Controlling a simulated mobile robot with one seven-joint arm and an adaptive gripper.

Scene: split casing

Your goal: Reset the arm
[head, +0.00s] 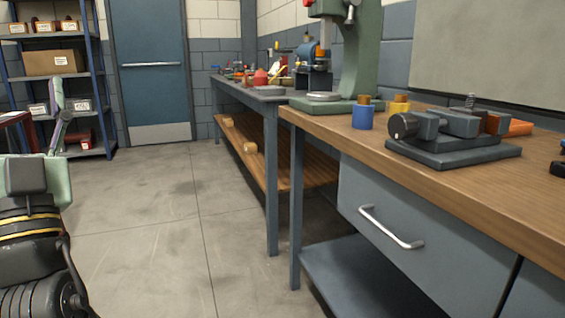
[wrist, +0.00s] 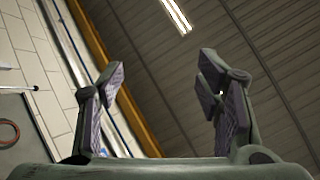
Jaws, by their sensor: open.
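Behind the fingers are the ceiling with a lit lamp and a pale block wall, so the wrist camera looks upward. In the head view, a green and black part of my arm (head: 35,215) stands at the left edge, over the floor and apart from the workbench.
A wooden workbench (head: 460,205) fills the right, bearing a grey vise-like device (head: 455,140), a blue cylinder (head: 362,117) and a green press (head: 355,60). A second bench (head: 240,92) stands behind. Shelving (head: 88,70) is at the back left. The middle floor (head: 170,220) is clear.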

